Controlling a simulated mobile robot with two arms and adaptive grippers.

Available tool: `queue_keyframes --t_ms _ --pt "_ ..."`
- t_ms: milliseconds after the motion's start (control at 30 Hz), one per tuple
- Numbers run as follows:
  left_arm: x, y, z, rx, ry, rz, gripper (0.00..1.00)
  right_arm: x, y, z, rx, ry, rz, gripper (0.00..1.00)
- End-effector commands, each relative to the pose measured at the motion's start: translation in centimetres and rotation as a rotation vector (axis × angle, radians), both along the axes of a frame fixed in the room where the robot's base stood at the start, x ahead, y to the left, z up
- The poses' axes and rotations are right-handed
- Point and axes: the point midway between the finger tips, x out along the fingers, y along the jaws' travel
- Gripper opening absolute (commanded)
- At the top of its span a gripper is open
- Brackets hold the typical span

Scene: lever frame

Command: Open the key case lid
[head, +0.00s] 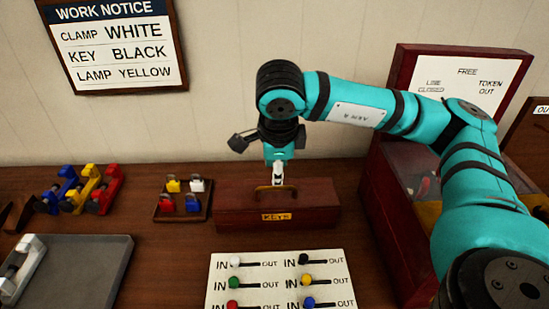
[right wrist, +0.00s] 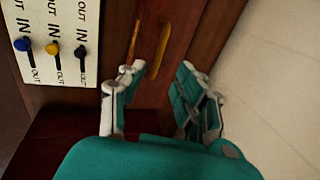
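The key case (head: 320,215) is a dark red-brown wooden box with a yellow KEYS label (head: 276,217) on its front. Its lid looks shut. A brass-coloured handle (head: 262,190) stands on the lid. My right gripper (head: 278,182) points down over the lid at the handle. In the right wrist view, my right gripper (right wrist: 160,72) has its fingers apart, with the yellow handle (right wrist: 161,48) lying in line with the gap between them. I cannot tell whether a finger touches the handle. My left gripper is in neither view.
A white IN/OUT panel (head: 281,262) with coloured knobs lies in front of the case. A tray of small padlocks (head: 182,216) is to its left, with coloured clamps (head: 80,190) and a grey tray (head: 85,265) further left. A red cabinet (head: 385,215) stands close right.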

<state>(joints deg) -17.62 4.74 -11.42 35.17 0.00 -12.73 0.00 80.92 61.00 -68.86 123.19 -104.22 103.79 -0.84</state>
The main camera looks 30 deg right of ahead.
Motion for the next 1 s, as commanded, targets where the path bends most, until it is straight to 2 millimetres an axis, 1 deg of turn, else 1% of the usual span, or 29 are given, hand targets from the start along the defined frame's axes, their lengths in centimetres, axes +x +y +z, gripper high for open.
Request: queue_keyframes --t_ms 67,233,567,933,1000 --pt "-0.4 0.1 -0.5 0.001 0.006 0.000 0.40 0.1 -0.1 -0.8 -0.001 0.003 -0.002 0.33" --pt "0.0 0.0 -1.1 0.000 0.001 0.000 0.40 0.5 -0.4 -2.3 0.000 0.003 -0.002 0.33" --pt "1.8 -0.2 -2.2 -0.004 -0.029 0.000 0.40 1.3 -0.8 -5.2 0.001 0.003 0.000 0.33" --pt "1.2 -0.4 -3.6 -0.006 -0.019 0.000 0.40 2.1 -1.3 -8.4 0.001 0.003 0.000 0.33" --pt "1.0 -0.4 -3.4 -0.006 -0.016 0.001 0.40 2.1 -1.3 -8.1 0.001 0.001 0.001 0.33"
